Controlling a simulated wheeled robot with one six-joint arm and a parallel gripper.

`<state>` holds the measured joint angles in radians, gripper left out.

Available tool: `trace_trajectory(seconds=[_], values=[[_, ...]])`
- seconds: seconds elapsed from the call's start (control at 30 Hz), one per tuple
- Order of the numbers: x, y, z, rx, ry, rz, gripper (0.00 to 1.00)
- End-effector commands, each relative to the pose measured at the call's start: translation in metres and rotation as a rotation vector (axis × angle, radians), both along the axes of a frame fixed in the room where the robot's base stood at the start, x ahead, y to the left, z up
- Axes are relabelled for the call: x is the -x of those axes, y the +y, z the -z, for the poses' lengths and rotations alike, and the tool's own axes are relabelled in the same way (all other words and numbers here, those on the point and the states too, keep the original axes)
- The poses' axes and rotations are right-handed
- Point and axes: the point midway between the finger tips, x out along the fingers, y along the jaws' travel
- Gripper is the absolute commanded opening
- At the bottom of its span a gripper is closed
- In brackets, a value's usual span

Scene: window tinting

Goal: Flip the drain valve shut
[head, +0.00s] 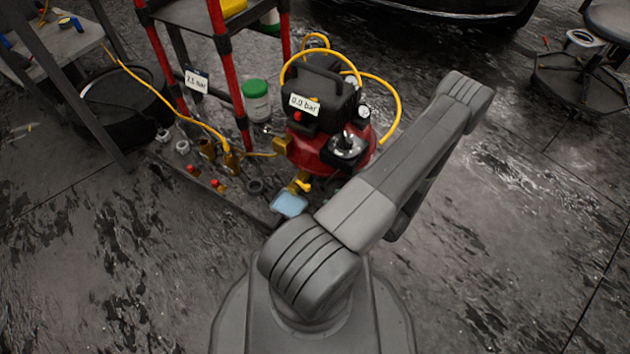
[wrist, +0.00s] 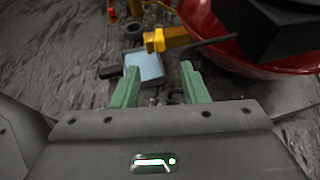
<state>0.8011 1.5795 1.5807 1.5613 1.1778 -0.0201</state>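The drain valve (head: 300,184) is a small brass fitting with a yellow lever, low at the front of the red compressor tank (head: 325,155). In the wrist view the valve (wrist: 175,36) lies ahead of my gripper, with its yellow lever (wrist: 154,41) at its left end. I cannot tell the lever's exact setting. My gripper (wrist: 161,88) is open, its two green fingers apart with nothing held between them. The fingertips are short of the valve and not touching it. In the head view my arm hides the gripper.
A light blue pad (head: 289,205) lies by the valve. A dark tray (head: 225,195) holds several small fittings. The compressor carries a "0.0 bar" label (head: 304,105); a "2.5 bar" label (head: 196,81) hangs on the red-posted rack. Yellow hose (head: 392,100) loops around the compressor.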

Motion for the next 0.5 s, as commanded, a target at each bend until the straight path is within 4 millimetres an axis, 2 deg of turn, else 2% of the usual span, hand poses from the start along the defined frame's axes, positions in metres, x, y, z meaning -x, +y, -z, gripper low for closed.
trace_trajectory(seconds=[0.17, 0.5], values=[[-0.013, 0.015, 0.01, 0.0, 0.0, -0.005, 0.4], [-0.054, 0.056, 0.035, 0.001, -0.001, -0.006, 0.4]])
